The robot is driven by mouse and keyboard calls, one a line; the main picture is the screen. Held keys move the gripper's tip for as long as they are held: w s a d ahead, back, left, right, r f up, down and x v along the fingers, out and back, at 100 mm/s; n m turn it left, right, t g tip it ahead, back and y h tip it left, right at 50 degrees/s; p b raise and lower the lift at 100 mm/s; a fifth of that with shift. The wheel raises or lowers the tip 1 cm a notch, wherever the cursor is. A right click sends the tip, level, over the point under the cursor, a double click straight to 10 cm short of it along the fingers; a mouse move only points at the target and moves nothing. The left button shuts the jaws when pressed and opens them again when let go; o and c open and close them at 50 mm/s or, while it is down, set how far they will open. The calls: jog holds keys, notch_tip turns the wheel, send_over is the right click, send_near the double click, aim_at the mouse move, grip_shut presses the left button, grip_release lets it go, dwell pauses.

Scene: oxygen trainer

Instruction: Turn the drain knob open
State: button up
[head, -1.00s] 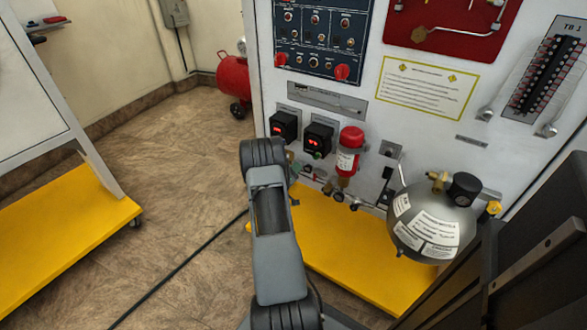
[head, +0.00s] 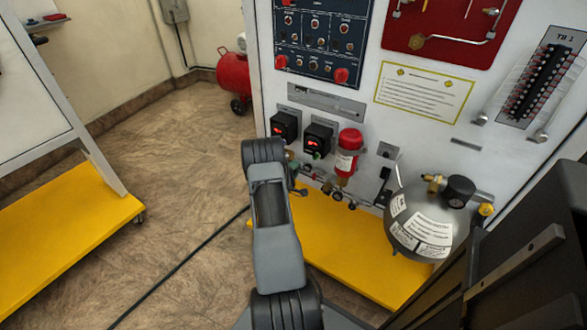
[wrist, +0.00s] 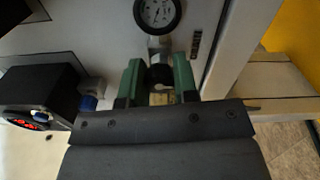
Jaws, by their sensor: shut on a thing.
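The drain knob (wrist: 160,76) is a small dark round knob below a pressure gauge (wrist: 157,14) in the wrist view. My gripper (wrist: 158,72) has its two green fingers on either side of the knob and is shut on it. The knob's lower part and its turned position are hard to make out. In the head view my grey arm reaches down to the front panel and hides the knob and most of my gripper.
A black box with a red display (wrist: 38,100) and a blue fitting (wrist: 88,102) sit left of my fingers. In the head view a red filter cylinder (head: 348,150) and a silver tank (head: 430,220) stand right of my arm, over a yellow base (head: 335,245).

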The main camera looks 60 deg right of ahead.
jog(key=shift+n, duration=0.6)
jog(key=o, duration=0.9)
jog(key=a+p, duration=0.3)
jog(key=a, duration=1)
jog(key=shift+a, duration=0.4)
